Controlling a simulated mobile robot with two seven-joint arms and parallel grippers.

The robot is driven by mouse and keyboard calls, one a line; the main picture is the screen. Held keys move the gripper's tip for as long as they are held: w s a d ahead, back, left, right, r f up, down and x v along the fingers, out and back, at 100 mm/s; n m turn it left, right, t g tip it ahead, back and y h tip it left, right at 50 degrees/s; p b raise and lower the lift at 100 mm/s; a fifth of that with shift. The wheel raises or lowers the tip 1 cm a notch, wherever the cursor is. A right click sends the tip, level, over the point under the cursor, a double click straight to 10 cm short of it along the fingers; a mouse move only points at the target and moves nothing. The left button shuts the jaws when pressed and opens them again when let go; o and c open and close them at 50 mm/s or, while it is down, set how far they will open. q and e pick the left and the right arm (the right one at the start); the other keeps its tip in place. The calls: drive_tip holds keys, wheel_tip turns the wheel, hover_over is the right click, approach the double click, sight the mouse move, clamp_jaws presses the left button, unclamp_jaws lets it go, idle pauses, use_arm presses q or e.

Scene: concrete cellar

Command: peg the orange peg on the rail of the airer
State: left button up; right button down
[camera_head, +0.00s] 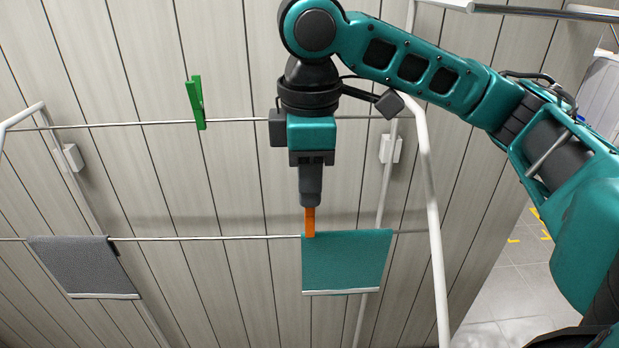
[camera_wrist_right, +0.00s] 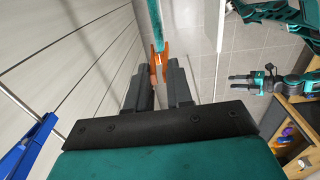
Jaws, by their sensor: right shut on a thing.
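The orange peg (camera_head: 310,222) is upright between the fingertips of my right gripper (camera_head: 310,203), which is shut on it and points down. The peg's lower end is at the airer's lower front rail (camera_head: 210,238), over the top left corner of a teal cloth (camera_head: 347,262) hanging there. In the right wrist view the orange peg (camera_wrist_right: 155,68) shows between the two dark fingers, in line with the cloth's teal edge (camera_wrist_right: 157,25). Whether its jaws grip the rail I cannot tell. My left gripper is outside the head view; a small dark gripper-like shape (camera_wrist_right: 245,84) shows in the wrist view.
A green peg (camera_head: 196,103) is clipped on the upper rail (camera_head: 150,124). A grey cloth (camera_head: 84,266) hangs at the left of the lower rail. White frame tubes (camera_head: 432,220) stand right of the teal cloth. The lower rail between the cloths is bare.

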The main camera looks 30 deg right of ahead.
drive_tip(key=shift+f, duration=1.2)
idle(0.4)
drive_tip(key=c, duration=1.4)
unclamp_jaws()
drive_tip(key=o, duration=0.6)
drive_tip(key=shift+o, duration=0.2)
wheel_tip(320, 180, up, 13)
drive_tip(key=shift+s, duration=0.25)
drive_tip(key=shift+a, duration=0.1)
